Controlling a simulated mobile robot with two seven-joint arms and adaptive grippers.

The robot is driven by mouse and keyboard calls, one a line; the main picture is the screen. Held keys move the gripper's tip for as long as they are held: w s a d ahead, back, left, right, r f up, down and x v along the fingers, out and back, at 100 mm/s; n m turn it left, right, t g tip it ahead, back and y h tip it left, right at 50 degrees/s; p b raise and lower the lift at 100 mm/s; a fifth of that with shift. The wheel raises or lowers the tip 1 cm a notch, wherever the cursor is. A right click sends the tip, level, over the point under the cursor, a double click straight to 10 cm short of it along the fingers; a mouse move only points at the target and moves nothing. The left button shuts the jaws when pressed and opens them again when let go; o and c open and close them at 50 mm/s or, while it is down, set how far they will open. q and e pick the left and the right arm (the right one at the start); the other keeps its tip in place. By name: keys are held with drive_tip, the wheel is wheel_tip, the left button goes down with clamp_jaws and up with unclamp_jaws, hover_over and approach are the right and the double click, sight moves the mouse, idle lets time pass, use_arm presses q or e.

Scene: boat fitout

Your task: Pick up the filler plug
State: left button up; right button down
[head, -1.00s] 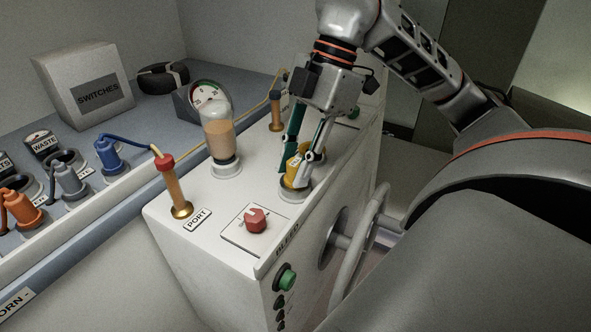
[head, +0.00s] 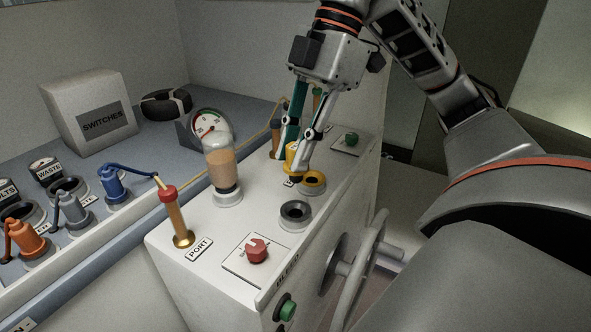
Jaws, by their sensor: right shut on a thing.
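The filler plug (head: 291,153) is a small yellow piece held between the fingers of my right gripper (head: 298,152), which is shut on it. The fingers cover part of the plug. It is held above the white console top, just left of a yellow ring with a dark centre (head: 312,183). A dark round open filler neck (head: 296,211) with a pale collar stands nearer, with nothing in it. My left gripper is not in view.
A clear dome of brown liquid (head: 223,168) stands left of the plug. A red-capped brass post (head: 175,212), a red knob (head: 257,248) and a green button (head: 351,139) are on the console. A handwheel (head: 352,262) is on its side.

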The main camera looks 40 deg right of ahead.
sight(295, 146)
wheel_tip(295, 146, up, 9)
drive_tip(key=shift+f, duration=0.1)
drive_tip(key=shift+r, duration=1.05)
